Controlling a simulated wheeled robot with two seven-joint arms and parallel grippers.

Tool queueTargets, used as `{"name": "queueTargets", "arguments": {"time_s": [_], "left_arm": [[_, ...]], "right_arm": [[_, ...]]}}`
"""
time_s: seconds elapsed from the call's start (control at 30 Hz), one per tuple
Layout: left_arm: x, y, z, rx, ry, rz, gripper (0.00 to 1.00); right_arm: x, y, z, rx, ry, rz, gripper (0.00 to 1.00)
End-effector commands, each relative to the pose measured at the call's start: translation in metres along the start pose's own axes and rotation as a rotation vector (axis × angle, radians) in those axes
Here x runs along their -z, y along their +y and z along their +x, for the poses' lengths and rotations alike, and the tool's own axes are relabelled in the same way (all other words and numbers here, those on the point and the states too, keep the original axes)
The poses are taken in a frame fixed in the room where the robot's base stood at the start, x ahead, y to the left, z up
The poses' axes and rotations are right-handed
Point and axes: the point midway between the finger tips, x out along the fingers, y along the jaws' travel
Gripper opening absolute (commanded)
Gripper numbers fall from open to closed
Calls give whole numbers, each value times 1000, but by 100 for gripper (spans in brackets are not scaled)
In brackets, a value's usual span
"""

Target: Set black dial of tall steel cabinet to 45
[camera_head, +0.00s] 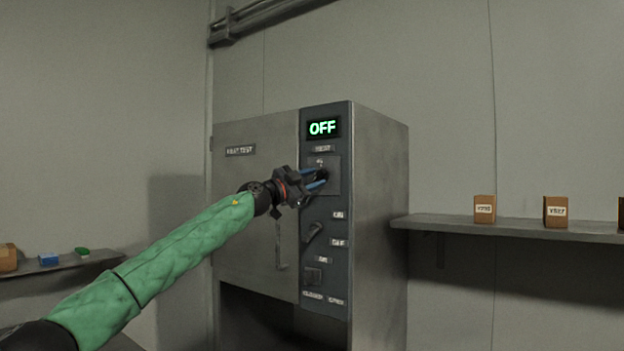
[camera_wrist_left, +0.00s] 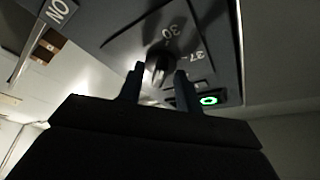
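The tall steel cabinet (camera_head: 376,200) stands in the middle of the head view, with a dark control panel on its front right. Its green display (camera_head: 322,128) reads OFF. The black dial (camera_head: 322,175) is on the panel below the display, mostly hidden behind my left gripper (camera_head: 316,180). In the left wrist view, the black dial (camera_wrist_left: 158,64) sits between the two fingertips of the left gripper (camera_wrist_left: 161,75), with the marks 30 and 37 beside it. The fingers stand apart on either side of the dial; I cannot tell whether they touch it. My right gripper is not in view.
Below the dial, the panel carries a lever switch (camera_head: 313,232) and a small square switch (camera_head: 313,276). A shelf (camera_head: 520,229) with small boxes is at the right. Another shelf (camera_head: 60,264) with small items is at the left.

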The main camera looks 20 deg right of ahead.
Motion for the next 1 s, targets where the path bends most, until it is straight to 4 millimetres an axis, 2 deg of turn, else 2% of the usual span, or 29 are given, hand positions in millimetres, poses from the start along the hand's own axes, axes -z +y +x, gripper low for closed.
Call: {"name": "queueTargets", "arguments": {"time_s": [0.13, 0.3, 0.67, 1.0], "left_arm": [[0, 0, 0, 0, 0, 0, 35], [0, 0, 0, 0, 0, 0, 1], [0, 0, 0, -11, 0, 27, 0], [0, -3, 0, -91, 0, 218, 0]], "right_arm": [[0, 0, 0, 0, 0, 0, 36], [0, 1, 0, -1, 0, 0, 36], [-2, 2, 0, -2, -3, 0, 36], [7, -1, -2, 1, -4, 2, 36]]}}
